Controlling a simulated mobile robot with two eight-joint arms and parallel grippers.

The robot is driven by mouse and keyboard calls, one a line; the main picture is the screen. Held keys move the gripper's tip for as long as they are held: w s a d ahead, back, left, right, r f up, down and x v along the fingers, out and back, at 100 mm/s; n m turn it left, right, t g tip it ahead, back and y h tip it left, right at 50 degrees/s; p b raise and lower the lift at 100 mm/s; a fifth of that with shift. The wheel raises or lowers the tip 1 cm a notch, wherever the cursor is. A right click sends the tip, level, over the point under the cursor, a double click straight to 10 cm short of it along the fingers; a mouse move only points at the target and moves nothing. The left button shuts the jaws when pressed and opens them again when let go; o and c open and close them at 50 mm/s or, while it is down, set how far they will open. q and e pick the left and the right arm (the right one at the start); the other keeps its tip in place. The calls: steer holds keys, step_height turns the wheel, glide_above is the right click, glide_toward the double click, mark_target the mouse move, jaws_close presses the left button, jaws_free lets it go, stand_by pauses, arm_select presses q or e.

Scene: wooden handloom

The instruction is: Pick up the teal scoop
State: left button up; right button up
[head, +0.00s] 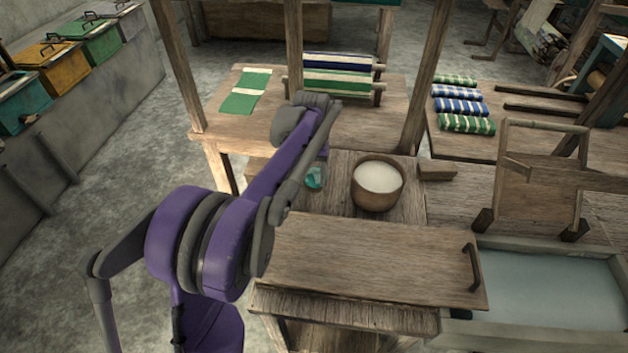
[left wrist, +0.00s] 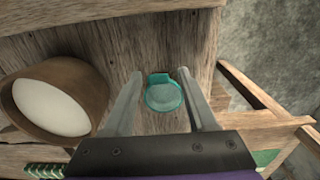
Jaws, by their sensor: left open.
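The teal scoop (left wrist: 163,95) lies on the wooden table, seen from above in the left wrist view. It shows as a round teal shape with a short flat part on its far side. In the head view the scoop (head: 314,178) is partly hidden behind my left arm. My left gripper (left wrist: 159,74) is open, with one finger on each side of the scoop in the picture. I see no contact, and the height left between the fingers and the scoop is hard to tell. My right gripper is in neither view.
A wooden bowl (head: 377,184) of white contents stands close beside the scoop; it also shows in the left wrist view (left wrist: 85,78). A wooden board (head: 365,262) with a dark handle lies in front. A loom post (head: 422,75) rises behind the bowl.

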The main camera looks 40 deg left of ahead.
arm_select(q)
steer(key=shift+f, duration=0.45)
jaws_close()
stand_by(1.1)
